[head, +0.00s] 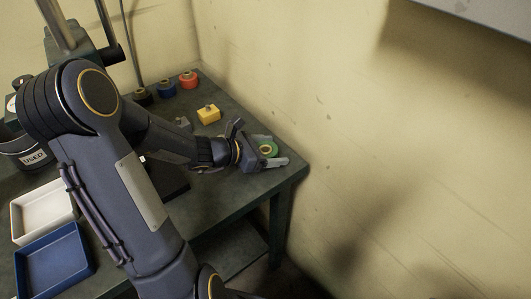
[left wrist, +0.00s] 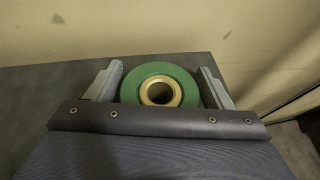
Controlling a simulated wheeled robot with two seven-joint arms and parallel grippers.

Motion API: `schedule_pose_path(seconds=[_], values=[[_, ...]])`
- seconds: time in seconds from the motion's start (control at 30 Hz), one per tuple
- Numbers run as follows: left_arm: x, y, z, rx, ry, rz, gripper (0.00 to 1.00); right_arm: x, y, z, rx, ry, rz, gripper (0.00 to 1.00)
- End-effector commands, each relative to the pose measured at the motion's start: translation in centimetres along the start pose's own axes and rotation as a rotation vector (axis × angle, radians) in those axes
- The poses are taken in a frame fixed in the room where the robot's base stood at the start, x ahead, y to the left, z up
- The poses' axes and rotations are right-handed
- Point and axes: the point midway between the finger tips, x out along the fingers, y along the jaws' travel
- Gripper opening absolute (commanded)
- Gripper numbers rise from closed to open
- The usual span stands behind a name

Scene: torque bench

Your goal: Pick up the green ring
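The green ring (head: 268,149) lies near the right corner of the dark bench in the head view. In the left wrist view the green ring (left wrist: 139,88) shows a tan inner rim and a dark middle. My left gripper (head: 268,152) is at the ring, with its fingers apart. In the left wrist view one finger of the left gripper (left wrist: 160,86) is on each side of the ring, with a small gap showing on the right. The ring's near edge is hidden by the gripper body. My right gripper is not in view.
A yellow block (head: 208,115) sits behind my forearm on the bench (head: 228,190). Red (head: 188,80) and blue (head: 166,89) rings stand farther back. A white tray (head: 43,212) and a blue tray (head: 53,263) are at left. The wall is close behind the green ring.

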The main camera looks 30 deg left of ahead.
Motion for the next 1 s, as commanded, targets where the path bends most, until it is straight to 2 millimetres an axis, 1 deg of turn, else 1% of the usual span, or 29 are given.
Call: schedule_pose_path(seconds=[0.03,0.07,0.43,0.77,0.87,1.0], values=[[0.0,0.0,0.0,0.000,0.000,0.000,0.68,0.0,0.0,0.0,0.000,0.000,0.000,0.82],[0.0,0.0,0.0,0.000,0.000,0.000,0.64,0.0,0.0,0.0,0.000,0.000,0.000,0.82],[0.0,0.0,0.0,0.000,0.000,0.000,0.15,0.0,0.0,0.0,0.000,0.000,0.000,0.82],[-0.2,0.0,0.5,0.003,-0.003,0.000,0.15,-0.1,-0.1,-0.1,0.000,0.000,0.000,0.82],[-0.4,0.0,1.2,0.004,-0.004,0.001,0.15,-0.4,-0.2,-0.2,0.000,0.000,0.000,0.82],[-1.2,0.1,2.9,0.007,-0.005,0.001,0.15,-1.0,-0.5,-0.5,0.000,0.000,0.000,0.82]])
